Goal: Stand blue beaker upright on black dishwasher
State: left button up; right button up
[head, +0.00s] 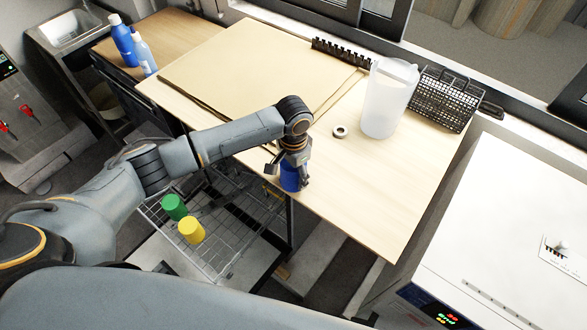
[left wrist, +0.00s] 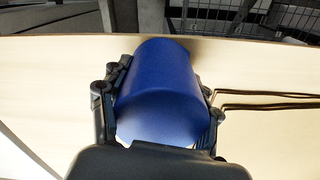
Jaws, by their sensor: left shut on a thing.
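The blue beaker (head: 293,177) is at the front edge of the wooden table (head: 350,205). My left gripper (head: 288,170) is shut on it and partly covers it in the head view. In the left wrist view, the blue beaker (left wrist: 160,90) lies between the two fingers of my left gripper (left wrist: 158,105), with the tabletop behind it. I cannot tell whether it touches the table. A pulled-out wire rack (head: 240,235) holds a green beaker (head: 173,207) and a yellow beaker (head: 191,230). My right gripper is not in view.
On the table are a large translucent jug (head: 388,100), a tape roll (head: 340,131), a black wire basket (head: 443,98) and flat brown boards (head: 260,65). Blue bottles (head: 123,40) stand at the back left. A white appliance (head: 510,220) stands at right. The table's front right is clear.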

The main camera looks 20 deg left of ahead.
pick_arm(q)
jog(key=shift+f, duration=0.3)
dwell(0.5)
jog(key=o, duration=1.1)
notch_tip(320, 180, up, 12)
jog(key=shift+f, duration=0.1)
dwell(0.3)
